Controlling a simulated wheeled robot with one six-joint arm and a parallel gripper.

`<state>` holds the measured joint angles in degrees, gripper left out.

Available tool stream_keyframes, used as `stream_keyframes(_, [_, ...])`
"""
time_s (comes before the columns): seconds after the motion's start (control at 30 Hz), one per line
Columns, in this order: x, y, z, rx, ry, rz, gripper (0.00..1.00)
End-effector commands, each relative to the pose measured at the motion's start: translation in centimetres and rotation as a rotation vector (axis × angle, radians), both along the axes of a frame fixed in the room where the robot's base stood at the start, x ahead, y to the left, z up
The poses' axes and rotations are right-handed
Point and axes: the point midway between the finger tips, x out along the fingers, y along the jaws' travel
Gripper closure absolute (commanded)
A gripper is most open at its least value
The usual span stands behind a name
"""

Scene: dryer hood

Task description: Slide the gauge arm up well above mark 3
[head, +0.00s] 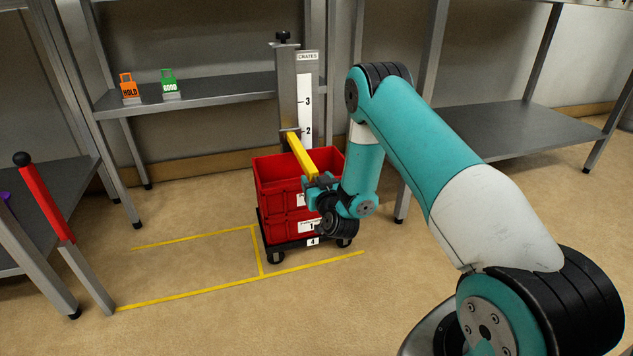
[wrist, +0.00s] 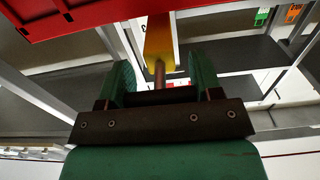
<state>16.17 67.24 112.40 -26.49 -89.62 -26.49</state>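The yellow gauge arm (head: 301,156) juts from a metal post (head: 287,95) toward me, over the red crates, with its post end near mark 2. The scale (head: 305,100) shows marks 3 and 2; lower marks are hidden. My gripper (head: 317,183) is at the arm's near end. In the wrist view the gauge arm (wrist: 159,40) ends in a thin brown peg (wrist: 159,72). My gripper (wrist: 162,82) is open, its green fingers apart on either side of the peg, with gaps visible. Contact is not seen.
Stacked red crates (head: 268,180) stand on a black wheeled dolly (head: 276,250) under the gauge arm. An orange HOLD tag (head: 130,88) and a green GOOD tag (head: 169,84) stand on the back shelf (head: 220,92). A red-handled lever (head: 46,203) is at left.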

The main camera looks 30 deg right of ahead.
Motion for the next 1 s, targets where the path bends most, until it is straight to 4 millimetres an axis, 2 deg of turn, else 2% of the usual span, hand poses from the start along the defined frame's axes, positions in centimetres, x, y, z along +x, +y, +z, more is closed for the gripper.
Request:
stream_keyframes(0.03, [0.0, 0.0, 0.0, 0.0, 0.0, 0.0, 0.61])
stream_keyframes(0.13, [0.0, -0.1, 0.0, 0.0, 0.001, -0.001, 0.83])
stream_keyframes(0.3, [-0.1, -0.1, 0.3, 0.0, 0.001, -0.001, 0.83])
stream_keyframes(0.47, [-0.1, -0.1, 1.5, 0.0, 0.001, -0.001, 0.83])
stream_keyframes(0.67, [-0.1, -0.1, 4.6, 0.0, 0.001, -0.001, 0.83])
stream_keyframes(1.0, [-0.1, -0.1, 12.8, 0.0, 0.001, -0.001, 0.83])
